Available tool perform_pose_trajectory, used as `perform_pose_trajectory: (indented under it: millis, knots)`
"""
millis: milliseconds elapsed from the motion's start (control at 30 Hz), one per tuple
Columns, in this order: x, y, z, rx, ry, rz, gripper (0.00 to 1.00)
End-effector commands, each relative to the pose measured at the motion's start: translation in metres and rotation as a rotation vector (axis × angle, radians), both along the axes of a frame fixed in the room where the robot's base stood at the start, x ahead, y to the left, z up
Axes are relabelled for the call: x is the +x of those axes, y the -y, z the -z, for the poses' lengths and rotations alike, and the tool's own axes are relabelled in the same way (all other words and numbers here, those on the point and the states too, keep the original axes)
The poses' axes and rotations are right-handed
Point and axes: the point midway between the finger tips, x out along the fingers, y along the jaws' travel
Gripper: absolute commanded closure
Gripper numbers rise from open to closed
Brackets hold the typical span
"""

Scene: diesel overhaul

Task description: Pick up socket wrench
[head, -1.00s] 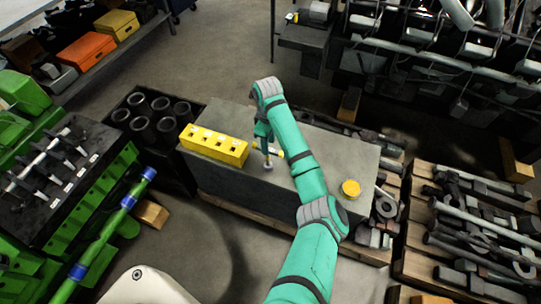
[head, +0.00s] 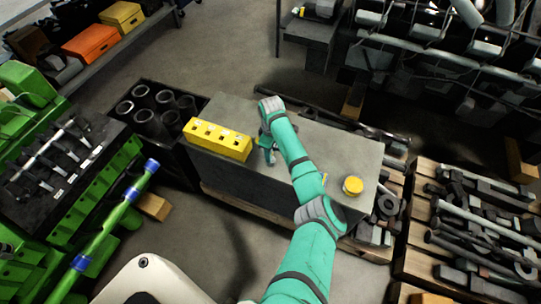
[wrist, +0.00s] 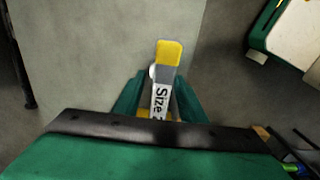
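The socket wrench (wrist: 160,98) shows in the wrist view as a slim silver handle with a yellow end and a printed "Size" label. It lies between the two fingers of my gripper (wrist: 158,92), with a finger close on each side. I cannot tell whether the fingers press on it. In the head view my gripper (head: 269,155) points down at the top of the grey block table, just right of the yellow socket box. There, the hand hides most of the wrench, and I cannot tell whether the wrench touches the table.
The yellow box (head: 218,139) with several square holes stands left of my gripper on the grey table (head: 330,150). A round yellow cap (head: 353,185) sits near its right end. A dark crate of cylinders (head: 150,122) is at left; pallets of metal parts (head: 470,215) are at right.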

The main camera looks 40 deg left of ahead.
Motion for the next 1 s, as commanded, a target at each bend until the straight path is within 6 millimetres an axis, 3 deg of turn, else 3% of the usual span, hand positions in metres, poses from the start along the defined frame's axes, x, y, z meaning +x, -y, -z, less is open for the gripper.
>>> perform_pose_trajectory:
  millis: [267,433,833,1000]
  knots:
    - [-0.001,-0.002,0.004,0.000,0.000,-0.003,0.62]
    - [-0.001,-0.002,0.003,0.000,0.000,-0.003,1.00]
    - [-0.001,-0.002,0.001,0.001,0.001,-0.003,1.00]
    - [-0.001,-0.003,-0.009,0.003,0.002,-0.003,1.00]
